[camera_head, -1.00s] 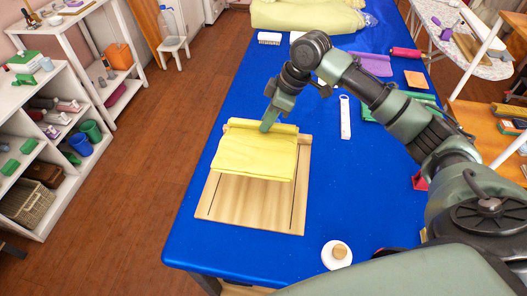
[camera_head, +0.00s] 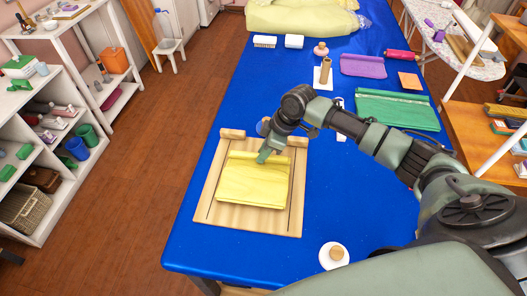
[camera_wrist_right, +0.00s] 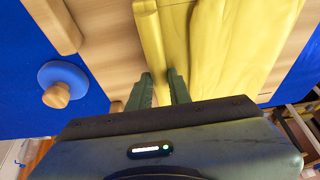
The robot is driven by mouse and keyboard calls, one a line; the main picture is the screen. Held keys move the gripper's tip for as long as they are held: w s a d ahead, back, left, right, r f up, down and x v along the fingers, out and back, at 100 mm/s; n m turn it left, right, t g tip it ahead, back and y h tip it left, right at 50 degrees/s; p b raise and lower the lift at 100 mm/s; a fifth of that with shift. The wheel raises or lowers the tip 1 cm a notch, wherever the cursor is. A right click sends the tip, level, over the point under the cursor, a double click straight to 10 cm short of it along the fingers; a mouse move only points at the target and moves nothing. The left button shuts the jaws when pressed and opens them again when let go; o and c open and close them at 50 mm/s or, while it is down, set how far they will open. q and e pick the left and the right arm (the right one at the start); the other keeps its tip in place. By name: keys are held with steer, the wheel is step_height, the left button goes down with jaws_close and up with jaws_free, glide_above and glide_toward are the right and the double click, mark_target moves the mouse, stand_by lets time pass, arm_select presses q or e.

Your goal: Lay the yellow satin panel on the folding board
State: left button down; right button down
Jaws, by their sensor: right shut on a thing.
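The yellow satin panel (camera_head: 252,184) lies folded over the middle of the wooden folding board (camera_head: 205,200), with bare wood showing around it. My right gripper (camera_head: 264,156) is at the panel's far edge in the head view. In the right wrist view the panel (camera_wrist_right: 225,40) runs under the fingertips, and my right gripper (camera_wrist_right: 162,82) is shut on its rolled edge. Just what lies between the fingers is partly hidden. My left gripper is not in view.
A round blue thing with a wooden knob (camera_wrist_right: 62,85) stands beside the board. A white round thing with a wooden knob (camera_head: 334,255) is at the near right. Green cloth (camera_head: 398,109) and purple cloth (camera_head: 362,66) lie farther back on the blue table.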

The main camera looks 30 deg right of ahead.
steer(key=shift+f, duration=0.3)
steer(key=c, duration=1.3)
jaws_free()
steer(key=shift+r, duration=0.3)
steer(key=b+v, duration=0.1)
steer(key=v, duration=1.1)
